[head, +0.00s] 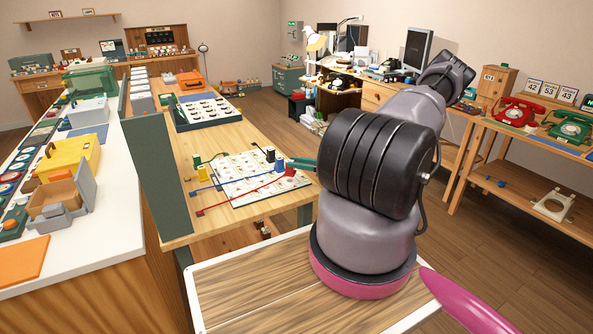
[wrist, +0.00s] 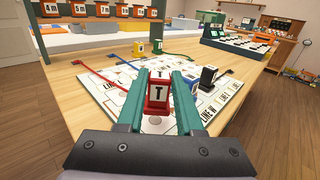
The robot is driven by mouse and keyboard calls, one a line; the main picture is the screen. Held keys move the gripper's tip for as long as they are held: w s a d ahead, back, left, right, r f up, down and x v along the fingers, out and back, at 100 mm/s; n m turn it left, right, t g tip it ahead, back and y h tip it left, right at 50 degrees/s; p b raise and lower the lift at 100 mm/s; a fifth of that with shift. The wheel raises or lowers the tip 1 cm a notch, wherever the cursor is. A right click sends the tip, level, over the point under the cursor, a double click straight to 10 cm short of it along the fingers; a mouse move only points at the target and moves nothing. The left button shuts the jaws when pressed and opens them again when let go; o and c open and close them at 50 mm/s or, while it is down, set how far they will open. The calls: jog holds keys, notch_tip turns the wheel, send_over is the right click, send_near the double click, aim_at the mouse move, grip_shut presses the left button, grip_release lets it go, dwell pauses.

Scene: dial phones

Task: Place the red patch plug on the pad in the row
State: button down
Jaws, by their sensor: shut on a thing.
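My gripper (wrist: 158,92) is shut on the red patch plug (wrist: 157,80), which has a white T label and is held upright between the green fingers. In the head view, the fingers (head: 303,163) reach left over the board's right edge, and the red plug (head: 290,172) shows at their tips. The white patch board (wrist: 100,97) has printed pads and LINE labels; a pale round mark lies just below the plug. I cannot tell whether the plug touches the board. A black plug (wrist: 208,79) stands right of my fingers, and a yellow-faced plug (wrist: 157,48) stands farther off.
A white counter (head: 100,190) with a yellow box (head: 72,158) runs along the left.

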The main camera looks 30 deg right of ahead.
jog(key=shift+f, duration=1.3)
jog(key=shift+f, duration=0.1)
jog(key=c, duration=0.6)
grip_release()
jog(key=shift+o, duration=0.2)
